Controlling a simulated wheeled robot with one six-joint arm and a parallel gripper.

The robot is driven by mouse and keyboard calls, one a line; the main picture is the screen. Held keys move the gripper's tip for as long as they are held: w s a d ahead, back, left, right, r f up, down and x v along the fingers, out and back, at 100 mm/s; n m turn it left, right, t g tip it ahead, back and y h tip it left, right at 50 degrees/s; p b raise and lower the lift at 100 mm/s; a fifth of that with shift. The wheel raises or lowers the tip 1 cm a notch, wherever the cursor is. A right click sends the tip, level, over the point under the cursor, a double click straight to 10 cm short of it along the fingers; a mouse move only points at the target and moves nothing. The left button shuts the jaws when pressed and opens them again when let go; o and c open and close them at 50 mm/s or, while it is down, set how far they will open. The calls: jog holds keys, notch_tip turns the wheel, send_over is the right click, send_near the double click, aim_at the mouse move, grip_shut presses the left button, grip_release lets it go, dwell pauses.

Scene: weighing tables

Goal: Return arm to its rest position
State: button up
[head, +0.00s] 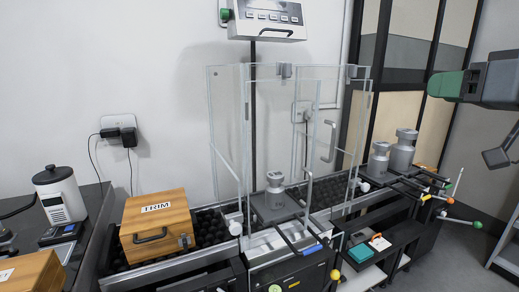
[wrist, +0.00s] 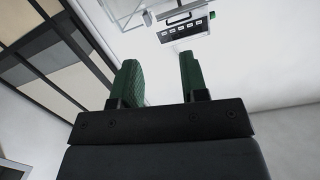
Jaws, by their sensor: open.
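My gripper (wrist: 160,75) shows in the wrist view with its two green fingers apart and nothing between them. Past the fingers are the white wall and a display panel (wrist: 186,30). In the head view part of my arm reaches in at the upper right edge, raised above the tables, with a green part (head: 447,84) at its left end. It is apart from everything on the tables.
A clear-walled weighing enclosure (head: 228,150) holds a metal weight (head: 275,181). Two larger weights (head: 403,152) (head: 379,160) stand to its right. A wooden TRIM box (head: 158,222) sits on the left rollers. A white canister (head: 60,193) stands at far left.

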jog(key=w+a+f+m+g+h+p, duration=0.2)
jog(key=w+a+f+m+g+p, duration=0.15)
jog(key=a+f+g+p, duration=0.55)
jog(key=s+a+f+g+h+p, duration=0.2)
jog(key=s+a+f+h+p, duration=0.2)
jog(key=s+f+p, duration=0.5)
notch_tip(320, 180, down, 4)
jog(key=a+p, duration=0.2)
jog(key=p, duration=0.2)
jog(key=shift+s+r+n+g+h, duration=0.25)
jog(key=shift+n+g+h, duration=0.05)
jog(key=shift+n, duration=0.05)
